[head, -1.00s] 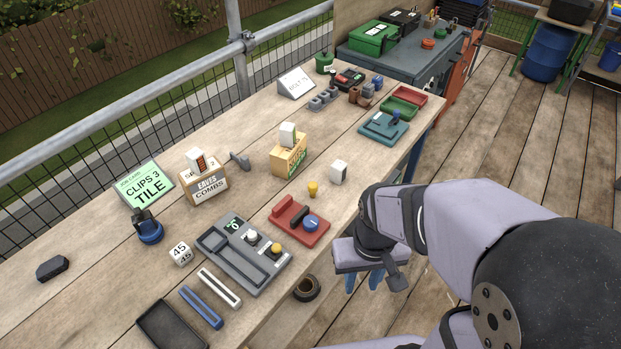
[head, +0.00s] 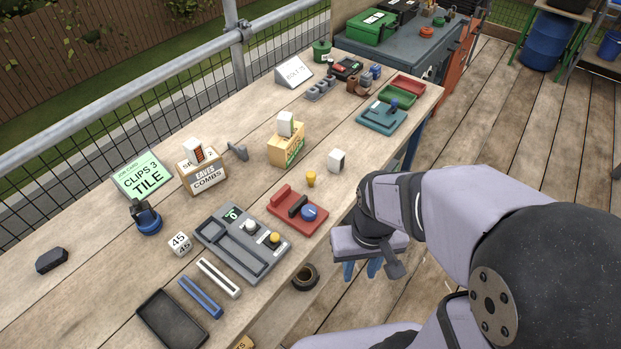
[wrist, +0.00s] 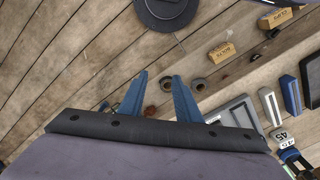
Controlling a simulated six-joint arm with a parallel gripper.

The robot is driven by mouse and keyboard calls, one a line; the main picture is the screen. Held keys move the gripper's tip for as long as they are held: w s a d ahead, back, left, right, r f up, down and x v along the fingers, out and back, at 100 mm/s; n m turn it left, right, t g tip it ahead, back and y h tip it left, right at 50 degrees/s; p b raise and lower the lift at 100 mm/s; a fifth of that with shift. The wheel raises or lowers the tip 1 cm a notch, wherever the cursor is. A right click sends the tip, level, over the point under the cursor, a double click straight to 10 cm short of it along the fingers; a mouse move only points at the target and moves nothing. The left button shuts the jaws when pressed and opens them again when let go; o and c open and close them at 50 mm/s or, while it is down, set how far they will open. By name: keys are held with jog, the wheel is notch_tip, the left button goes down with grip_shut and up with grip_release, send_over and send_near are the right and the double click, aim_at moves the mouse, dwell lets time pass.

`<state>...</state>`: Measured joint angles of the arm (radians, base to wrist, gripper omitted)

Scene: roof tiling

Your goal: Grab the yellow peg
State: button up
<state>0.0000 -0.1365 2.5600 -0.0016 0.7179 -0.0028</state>
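A small yellow peg (head: 311,178) stands upright on the wooden bench, between the white block and the red tray. A second yellow round-topped piece (head: 274,238) sits in the grey tray (head: 214,240) beside a white one (head: 250,226). My gripper (head: 362,270) hangs past the bench's front edge, to the right of and nearer than the yellow peg, pointing down. In the wrist view its two blue fingers (wrist: 159,76) are apart with nothing between them. I cannot make out either yellow piece in the wrist view.
The red tray with a blue knob (head: 309,212) lies close to the peg, and the white block (head: 337,160) stands behind it.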

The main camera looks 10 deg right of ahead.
jog(key=o, duration=0.4)
jog(key=shift+c, duration=0.2)
jog(key=shift+r, duration=0.1)
